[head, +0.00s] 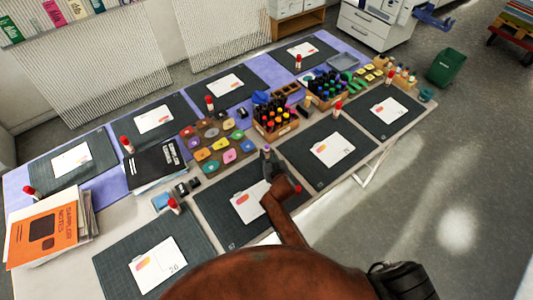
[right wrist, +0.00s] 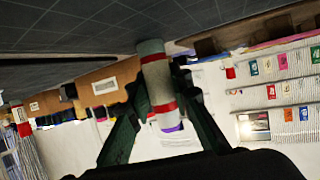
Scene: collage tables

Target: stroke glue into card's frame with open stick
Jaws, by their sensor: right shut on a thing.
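My right gripper (head: 268,158) is over the dark cutting mat in the front middle, at the far right edge of a white card (head: 247,204) with an orange patch. My arm covers part of this card. In the right wrist view, the gripper (right wrist: 157,108) is shut on a white glue stick (right wrist: 155,66) with red bands. No cap shows on its purple end, which points away from the mat (right wrist: 80,28). I cannot tell whether the other end touches the mat. My left gripper is not in view.
Other mats carry cards and red-capped glue sticks, such as one at the front left (head: 174,206). A bottle crate (head: 275,128) and a paint-pot tray (head: 213,143) stand behind my gripper. A small red thing (head: 297,188) lies right of my arm.

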